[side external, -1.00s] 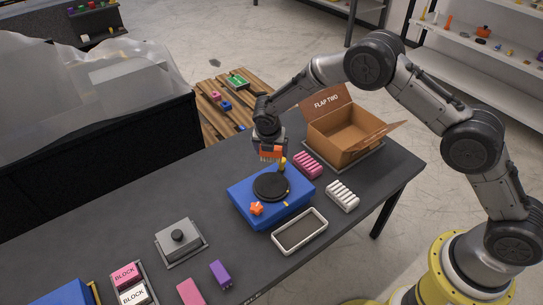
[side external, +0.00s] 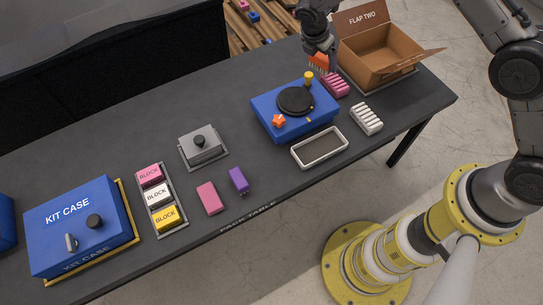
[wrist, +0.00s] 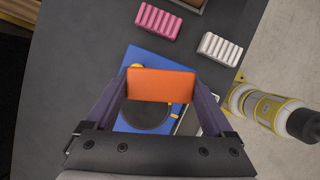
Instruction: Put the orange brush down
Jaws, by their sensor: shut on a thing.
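The orange brush (side external: 319,60) is between the fingers of my gripper (side external: 320,50), its pale bristles pointing down. In the wrist view the brush (wrist: 160,84) shows as an orange block spanning the gap, with a finger at each end. My gripper is shut on it. It hangs above the table's far side, close behind the blue box (side external: 277,128) with a black round disc (side external: 296,101). The bristles appear clear of the table, but the exact gap is hard to judge.
A pink ridged block (side external: 335,86) and a white ridged block (side external: 367,120) lie right of the blue box. An open carton (side external: 378,68) stands behind them. A white-rimmed tray (side external: 326,157) lies in front. The dark table (side external: 110,145) is bare at left back.

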